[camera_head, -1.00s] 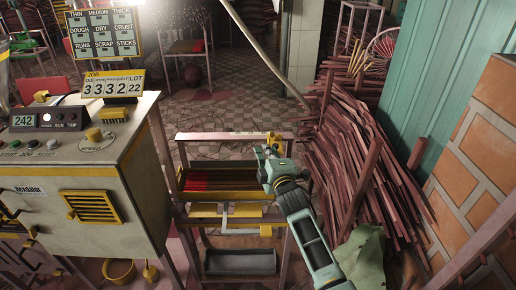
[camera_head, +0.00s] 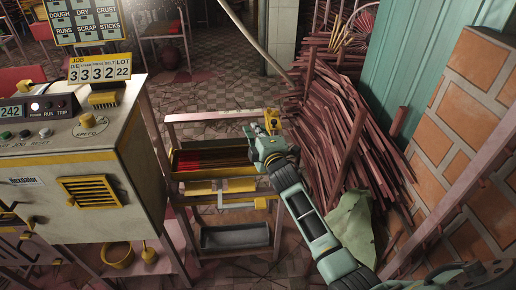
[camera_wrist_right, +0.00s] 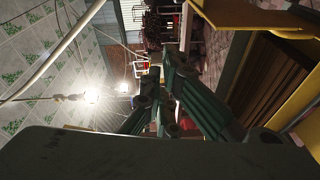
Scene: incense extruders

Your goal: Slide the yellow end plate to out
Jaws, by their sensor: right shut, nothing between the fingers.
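Yellow-edged trays sit in a metal rack in the middle of the head view; a yellow strip (camera_head: 214,165) runs along the upper tray, which has a red part inside. Which yellow part is the end plate I cannot tell for sure. A small yellow fitting (camera_head: 271,121) sits at the rack's top right. My right gripper (camera_head: 250,133) is shut and empty at the rack's upper right, beside this fitting; contact cannot be told. In the right wrist view the dark green fingers (camera_wrist_right: 152,92) show, with a yellow panel (camera_wrist_right: 234,28) to their right. My left gripper is out of view.
A machine (camera_head: 75,170) with a control panel stands at the left, close to the rack. A large pile of reddish sticks (camera_head: 335,135) lies at the right, with a green cloth (camera_head: 352,222) before it. A grey tray (camera_head: 235,236) sits low in the rack.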

